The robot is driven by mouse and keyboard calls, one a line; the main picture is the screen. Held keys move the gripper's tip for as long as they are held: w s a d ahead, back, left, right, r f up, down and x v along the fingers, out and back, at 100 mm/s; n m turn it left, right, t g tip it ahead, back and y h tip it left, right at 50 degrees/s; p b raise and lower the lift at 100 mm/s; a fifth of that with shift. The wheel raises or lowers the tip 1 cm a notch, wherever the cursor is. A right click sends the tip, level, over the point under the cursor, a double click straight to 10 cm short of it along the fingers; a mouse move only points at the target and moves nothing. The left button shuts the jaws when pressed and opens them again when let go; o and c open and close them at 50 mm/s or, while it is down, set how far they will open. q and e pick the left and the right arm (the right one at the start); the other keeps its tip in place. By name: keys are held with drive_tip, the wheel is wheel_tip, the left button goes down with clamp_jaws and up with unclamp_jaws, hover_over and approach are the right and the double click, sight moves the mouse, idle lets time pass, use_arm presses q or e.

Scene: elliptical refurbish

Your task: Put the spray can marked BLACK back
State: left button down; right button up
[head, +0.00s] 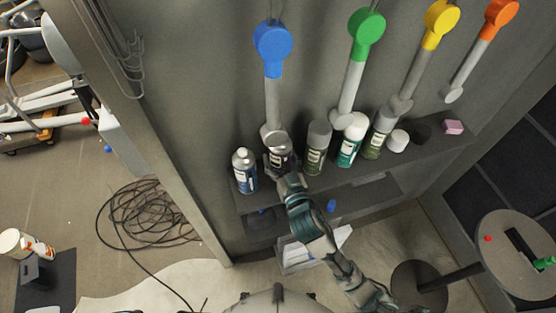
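A dark spray can with a pale label (280,151) is at the shelf (420,160), between a blue-and-white can (244,172) and a grey-capped can (318,148). It is partly hidden by my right gripper (283,174), whose arm comes up from the lower right. The fingers are at the can's lower part, but I cannot tell whether they grip it. The label is too small to read, and I cannot tell whether the can's base rests on the shelf. My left gripper is not in view.
A green-and-white can (352,142), an olive can (378,135), a white cap (398,141) and a pink block (453,127) stand to the right on the shelf. Blue (273,50), green (367,36), yellow and orange levers hang above. A round table (500,265) stands at right.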

drive_tip(key=shift+w+d, duration=0.1)
drive_tip(key=shift+w, duration=0.6)
wheel_tip(320, 180, down, 3)
drive_tip(key=shift+w+r, duration=0.15)
drive_tip(key=shift+r, duration=0.05)
drive_tip(key=shift+f, duration=0.5)
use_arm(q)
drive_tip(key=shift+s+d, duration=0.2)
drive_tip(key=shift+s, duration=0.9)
use_arm(e)
drive_tip(key=shift+a, duration=0.3)
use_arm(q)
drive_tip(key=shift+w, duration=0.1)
use_arm(e)
drive_tip(key=o, duration=1.3)
drive_tip(key=shift+f, duration=0.15)
drive_tip(key=shift+d, duration=0.1)
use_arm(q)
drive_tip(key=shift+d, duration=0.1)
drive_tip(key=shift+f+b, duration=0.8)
use_arm(e)
drive_tip(key=v, duration=1.2)
